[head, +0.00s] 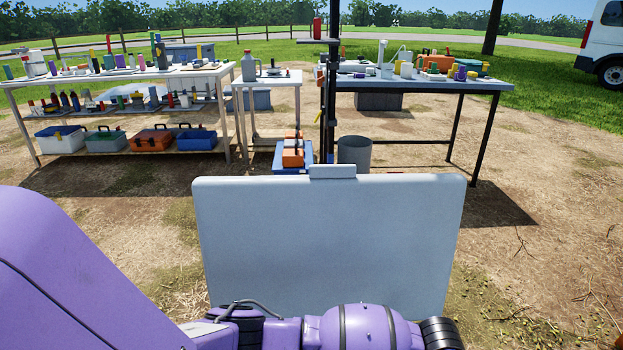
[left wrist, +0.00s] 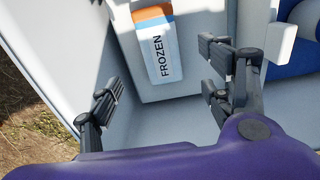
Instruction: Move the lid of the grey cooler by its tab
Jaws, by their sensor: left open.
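The lid of the grey cooler (head: 330,235) stands up as a broad pale grey panel in the middle of the head view. Its tab (head: 333,171) sticks up from the middle of the top edge. My left arm crosses in front of the lid's lower part, and the cooler body is not clear there. In the left wrist view my left gripper (left wrist: 162,95) is open with nothing between its fingers. It is over a pale grey box-like interior. A white block (left wrist: 281,43) shows right of the fingers; I cannot tell whether it is the tab. My right gripper is not in view.
In the wrist view a white and orange pack marked FROZEN (left wrist: 160,55) lies beyond the fingers. Behind the lid stand a dark-legged table (head: 480,84), a grey bin (head: 354,152) and a small white table (head: 288,80). Open dirt lies on both sides.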

